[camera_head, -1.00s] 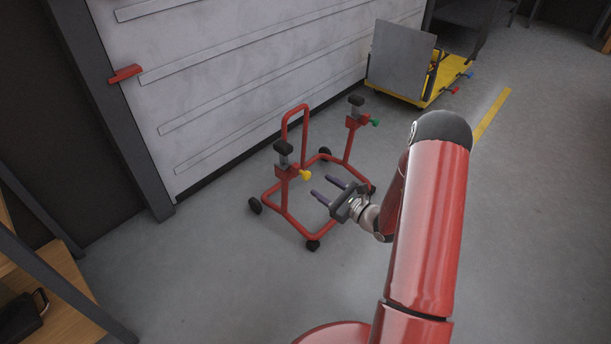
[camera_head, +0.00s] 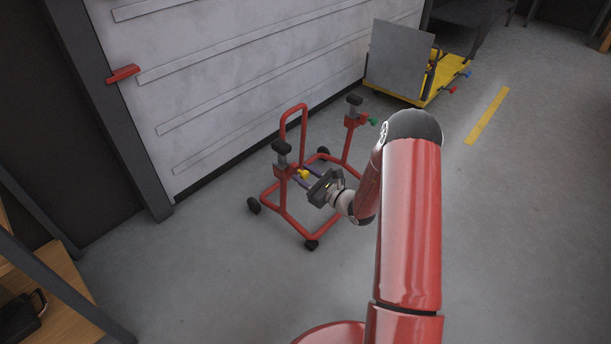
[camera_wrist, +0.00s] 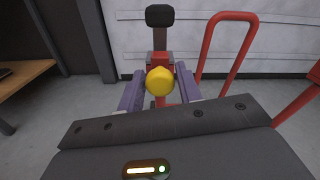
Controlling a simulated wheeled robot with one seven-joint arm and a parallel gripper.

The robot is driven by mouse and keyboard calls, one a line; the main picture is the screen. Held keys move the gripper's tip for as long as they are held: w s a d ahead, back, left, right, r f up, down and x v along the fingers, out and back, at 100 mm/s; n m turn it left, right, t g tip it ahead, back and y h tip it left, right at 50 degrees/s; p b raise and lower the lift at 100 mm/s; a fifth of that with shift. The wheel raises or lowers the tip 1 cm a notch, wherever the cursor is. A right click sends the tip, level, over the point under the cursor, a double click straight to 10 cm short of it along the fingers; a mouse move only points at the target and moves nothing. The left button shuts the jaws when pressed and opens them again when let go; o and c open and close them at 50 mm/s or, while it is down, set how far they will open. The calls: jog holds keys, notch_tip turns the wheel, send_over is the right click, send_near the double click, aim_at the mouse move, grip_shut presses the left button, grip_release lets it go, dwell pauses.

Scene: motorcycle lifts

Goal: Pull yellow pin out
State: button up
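The yellow pin (camera_head: 304,174) sticks out of the near post of a red wheeled stand (camera_head: 283,203). In the wrist view the yellow pin's round knob (camera_wrist: 160,81) faces me, in front of the red post block (camera_wrist: 160,58). My gripper (camera_head: 303,178) is at the pin, its two purple fingers spread on either side of the knob. The wrist view shows the fingertips (camera_wrist: 158,84) left and right of the knob with small gaps; no firm contact shows. A black pad (camera_wrist: 160,15) tops the post.
The stand's other post holds a green knob (camera_head: 372,121). A pale shutter wall (camera_head: 230,80) is behind the stand. A yellow cart (camera_head: 420,95) stands at the back. A wooden shelf (camera_head: 58,290) is at lower left. The floor to the right is clear.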

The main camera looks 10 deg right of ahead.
grip_shut()
jog(key=shift+v, duration=1.4)
jog(key=shift+o, duration=2)
grip_release()
jog(key=v, duration=0.8)
jog(key=shift+a+r, duration=0.1)
